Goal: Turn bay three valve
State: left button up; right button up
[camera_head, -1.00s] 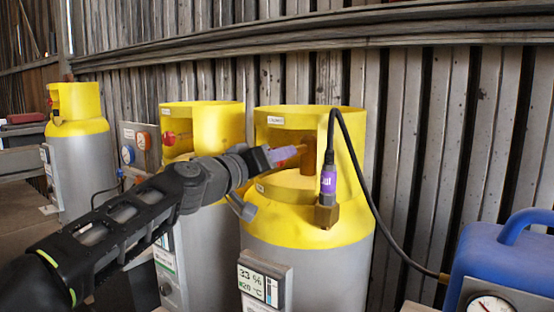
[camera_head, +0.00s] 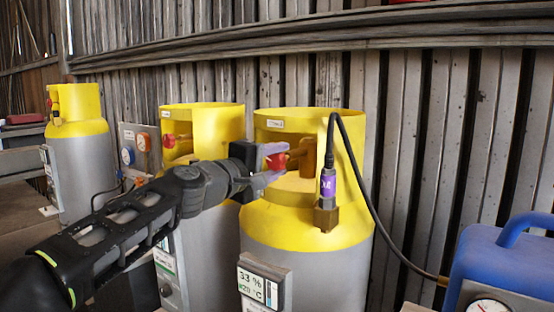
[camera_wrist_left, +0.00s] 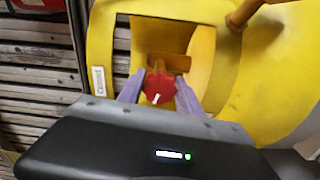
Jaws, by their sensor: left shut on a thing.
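The nearest cylinder (camera_head: 305,262) is grey with a yellow top and an open yellow collar (camera_head: 345,125). A red valve knob (camera_head: 277,161) on a brass valve (camera_head: 304,154) sits in the collar's opening. My right gripper is not in view.
A black hose (camera_head: 366,190) runs from a purple-banded connector (camera_head: 328,186) to a blue machine (camera_head: 505,258) at right. Two more yellow-topped cylinders (camera_head: 207,240) (camera_head: 82,175) stand to the left. A display box (camera_head: 262,283) is on the nearest cylinder. A plank wall (camera_head: 455,140) stands behind.

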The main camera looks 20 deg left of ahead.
pick_arm(q)
jog(key=n, duration=0.3)
jog(key=shift+n+p, duration=0.75)
jog(key=shift+n, duration=1.25)
jog(key=o, duration=1.4)
jog(key=shift+c, duration=0.2)
jog(key=shift+s+a, duration=0.1)
jog(key=b+v, duration=0.1)
jog(key=v, duration=0.6)
jog(key=shift+s, duration=0.3)
